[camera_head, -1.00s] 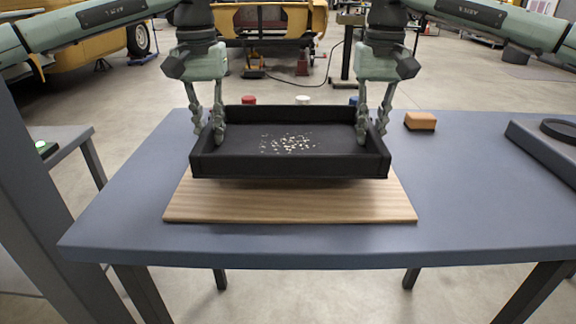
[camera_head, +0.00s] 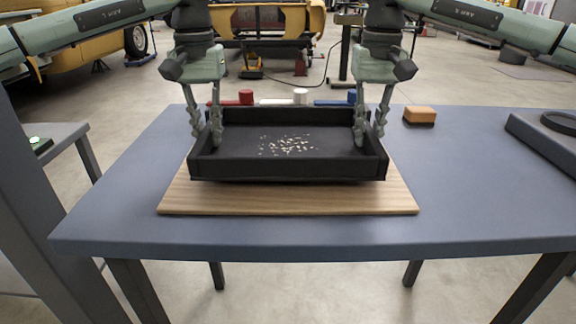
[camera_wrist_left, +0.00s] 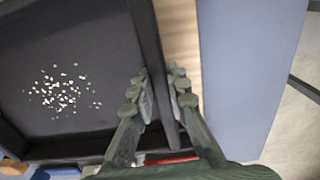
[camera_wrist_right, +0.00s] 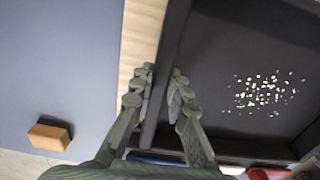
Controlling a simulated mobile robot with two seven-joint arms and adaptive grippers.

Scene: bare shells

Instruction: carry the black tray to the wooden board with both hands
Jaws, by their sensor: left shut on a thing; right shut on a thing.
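The black tray (camera_head: 288,168) is level over the wooden board (camera_head: 288,201), with small pale bits scattered on its floor. Whether it touches the board or hangs just above it is hard to tell. My left gripper (camera_head: 207,138) is shut on the tray's left wall, and its fingers straddle that wall in the left wrist view (camera_wrist_left: 158,95). My right gripper (camera_head: 368,138) is shut on the tray's right wall, also seen in the right wrist view (camera_wrist_right: 160,95). The tray hides the middle of the board.
An orange-brown block (camera_head: 420,115) lies on the blue table (camera_head: 470,190) to the right. Red (camera_head: 245,98), white (camera_head: 300,97) and blue (camera_head: 350,98) things lie behind the tray. A grey raised surface with a black ring (camera_head: 562,122) is at the right edge.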

